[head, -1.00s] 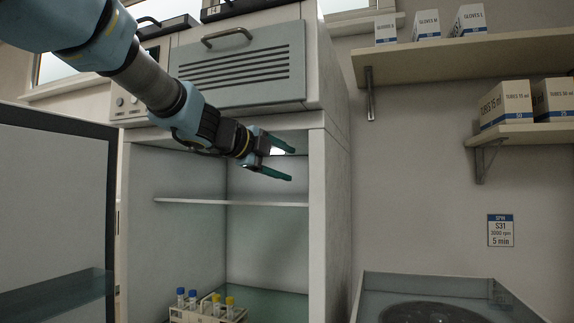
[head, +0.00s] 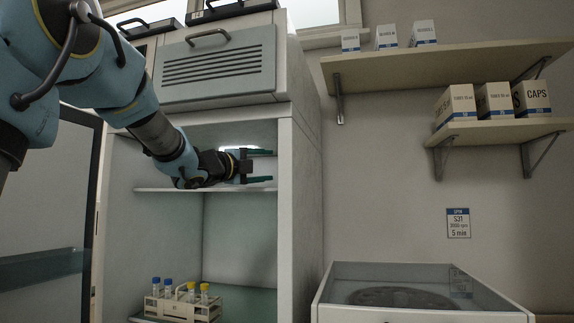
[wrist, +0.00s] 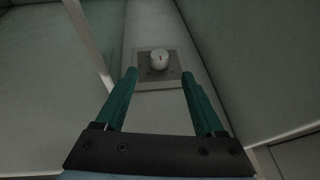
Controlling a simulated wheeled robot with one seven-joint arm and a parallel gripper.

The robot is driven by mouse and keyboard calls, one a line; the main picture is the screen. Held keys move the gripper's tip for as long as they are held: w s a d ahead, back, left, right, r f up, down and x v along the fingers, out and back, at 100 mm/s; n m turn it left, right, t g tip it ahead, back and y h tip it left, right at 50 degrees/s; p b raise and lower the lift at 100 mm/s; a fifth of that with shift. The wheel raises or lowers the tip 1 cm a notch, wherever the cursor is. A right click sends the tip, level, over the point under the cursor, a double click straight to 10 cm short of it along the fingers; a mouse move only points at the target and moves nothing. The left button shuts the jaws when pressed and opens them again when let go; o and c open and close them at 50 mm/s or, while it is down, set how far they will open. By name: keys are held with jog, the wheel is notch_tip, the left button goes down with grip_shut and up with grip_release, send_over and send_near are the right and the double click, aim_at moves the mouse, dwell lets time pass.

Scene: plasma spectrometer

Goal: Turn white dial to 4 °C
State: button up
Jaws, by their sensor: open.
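The white dial (wrist: 159,60) shows in the wrist view, a small round knob with a dark mark on it. It sits on a grey square plate (wrist: 148,75) on the cabinet's inner wall. My gripper (wrist: 160,74) is open, its two green fingers pointing toward the dial, which lies beyond and between the fingertips, apparently untouched. The marks on the plate are too small to read. In the head view my gripper (head: 273,166) is inside the open cabinet (head: 300,200), just above the shelf, near the right wall. The dial is hidden there.
The cabinet shelf (head: 160,190) runs just below my gripper. A rack (head: 155,306) with several blue- and yellow-capped tubes stands on the cabinet floor. The open cabinet door (head: 45,210) is at the left. A centrifuge (head: 325,300) stands at the right, below wall shelves (head: 440,68) with boxes.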

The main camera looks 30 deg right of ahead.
jog(key=p+x, duration=0.2)
jog(key=x, duration=0.5)
jog(key=shift+w, duration=0.1)
jog(key=shift+c, duration=0.3)
grip_shut()
